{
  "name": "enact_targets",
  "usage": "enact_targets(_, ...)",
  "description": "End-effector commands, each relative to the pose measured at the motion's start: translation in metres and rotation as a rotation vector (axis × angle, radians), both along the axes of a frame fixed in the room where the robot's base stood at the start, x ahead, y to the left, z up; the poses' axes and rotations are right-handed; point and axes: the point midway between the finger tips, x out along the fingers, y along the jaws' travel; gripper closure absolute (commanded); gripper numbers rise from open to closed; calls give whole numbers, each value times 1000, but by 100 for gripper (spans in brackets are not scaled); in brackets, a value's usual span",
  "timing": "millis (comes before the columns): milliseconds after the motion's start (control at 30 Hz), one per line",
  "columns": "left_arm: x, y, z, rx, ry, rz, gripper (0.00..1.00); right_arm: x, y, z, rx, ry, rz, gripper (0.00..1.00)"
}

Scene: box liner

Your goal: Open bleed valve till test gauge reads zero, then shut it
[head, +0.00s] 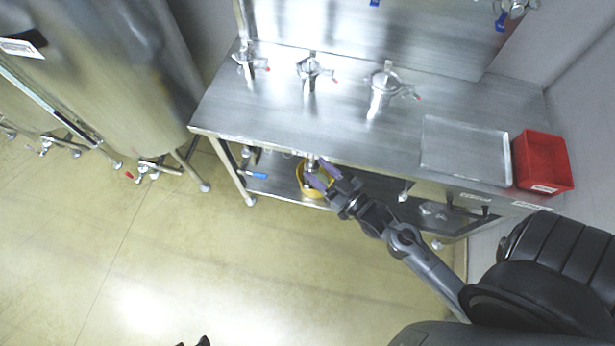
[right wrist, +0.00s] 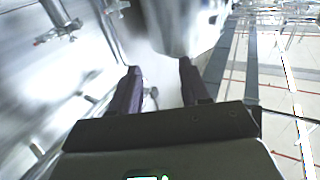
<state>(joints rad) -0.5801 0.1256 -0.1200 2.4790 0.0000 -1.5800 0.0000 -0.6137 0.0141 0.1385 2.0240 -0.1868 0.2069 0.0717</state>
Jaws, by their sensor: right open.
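My right gripper (head: 324,177) reaches in from the right in the head view, at the front edge of the steel table. It is open, with purplish fingers beside a small metal fitting (head: 312,163) above a yellow bucket (head: 302,182). In the right wrist view the open fingers (right wrist: 158,82) have no object clearly between them. I cannot tell which fitting is the bleed valve, and no gauge dial is readable. A blue-handled valve (head: 257,175) shows under the table, left of the bucket. A small dark shape at the bottom edge may be my left gripper.
The steel table (head: 300,125) carries several clamped fittings (head: 385,85), a flat metal tray (head: 465,150) and a red bin (head: 541,162). Large steel tanks (head: 130,80) stand at the left. The floor in front is clear.

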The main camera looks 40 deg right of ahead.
Motion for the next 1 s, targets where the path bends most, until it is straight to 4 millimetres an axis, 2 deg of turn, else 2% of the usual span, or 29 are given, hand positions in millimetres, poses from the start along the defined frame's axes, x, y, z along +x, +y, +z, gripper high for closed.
enact_targets(33, 0, 0, -39, 1, 0, -1, 54, -4, -6, -45, 4, -9, -11, 54)
enact_targets(100, 0, 0, -63, 1, -1, -2, 54, -8, -12, -76, 8, -16, -24, 54)
enact_targets(300, 0, 0, -126, 1, 0, -1, 54, -18, -29, -161, 12, 21, -63, 54)
enact_targets(400, 0, 0, -149, 0, 0, 0, 54, -22, -34, -189, 11, 32, -77, 54)
enact_targets(500, 0, -1, -165, -3, -1, 2, 54, -23, -36, -206, 12, 35, -84, 54)
enact_targets(633, 0, -2, -177, -8, 0, 6, 54, -24, -35, -219, 15, 37, -86, 54)
enact_targets(833, 0, -3, -182, -12, -1, 8, 54, -16, -35, -223, 15, 36, -86, 54)
enact_targets(1000, 0, -3, -186, -11, -2, 7, 54, 6, -35, -222, 16, 34, -85, 54)
